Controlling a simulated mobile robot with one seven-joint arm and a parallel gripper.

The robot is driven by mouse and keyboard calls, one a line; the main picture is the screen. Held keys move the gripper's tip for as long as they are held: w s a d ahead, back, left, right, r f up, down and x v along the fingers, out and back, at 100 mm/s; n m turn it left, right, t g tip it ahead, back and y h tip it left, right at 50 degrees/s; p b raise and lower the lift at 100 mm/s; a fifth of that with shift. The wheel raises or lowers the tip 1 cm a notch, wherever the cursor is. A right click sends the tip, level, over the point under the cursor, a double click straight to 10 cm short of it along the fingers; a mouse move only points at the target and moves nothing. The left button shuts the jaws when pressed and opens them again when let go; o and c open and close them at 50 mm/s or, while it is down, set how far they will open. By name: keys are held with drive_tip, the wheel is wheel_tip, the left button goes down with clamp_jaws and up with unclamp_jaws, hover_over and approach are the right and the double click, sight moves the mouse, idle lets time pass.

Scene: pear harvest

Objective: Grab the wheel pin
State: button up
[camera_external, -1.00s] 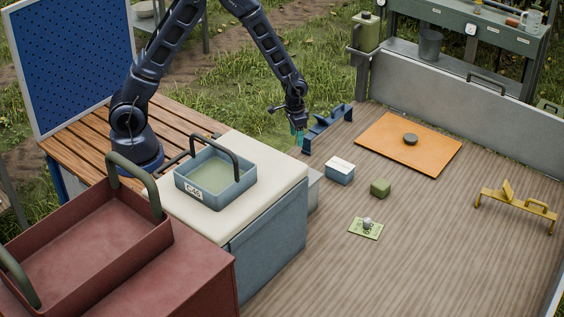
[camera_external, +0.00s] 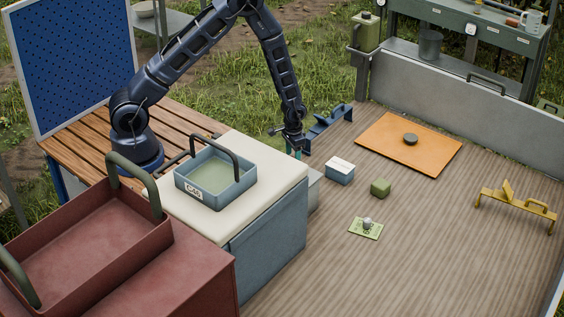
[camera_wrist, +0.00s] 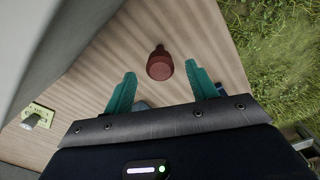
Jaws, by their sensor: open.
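A reddish-brown pin (camera_wrist: 159,66) with a round head and a short narrow stem, which looks like the wheel pin, is on the plank floor in the wrist view. It lies ahead of and between my teal fingertips, apart from them. My gripper (camera_wrist: 159,82) is open and empty above the floor. In the external view my gripper (camera_external: 295,152) hangs low beside the far end of the cream-topped counter, its tips partly hidden. The pin does not show there, likely hidden behind the counter.
The cream-topped counter (camera_external: 275,187) holds a blue tray (camera_external: 213,196). A dark blue bracket (camera_external: 327,124) stands close to my gripper. A blue-white box (camera_external: 340,174), green block (camera_external: 380,188) and green card (camera_external: 359,234) lie on the floor to the right. Grass (camera_wrist: 285,50) borders the floor.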

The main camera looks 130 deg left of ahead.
drive_tip(key=shift+s+f, duration=0.1)
drive_tip(key=shift+f, duration=2.6)
drive_tip(key=c, duration=1.1)
drive_tip(key=shift+r, duration=0.1)
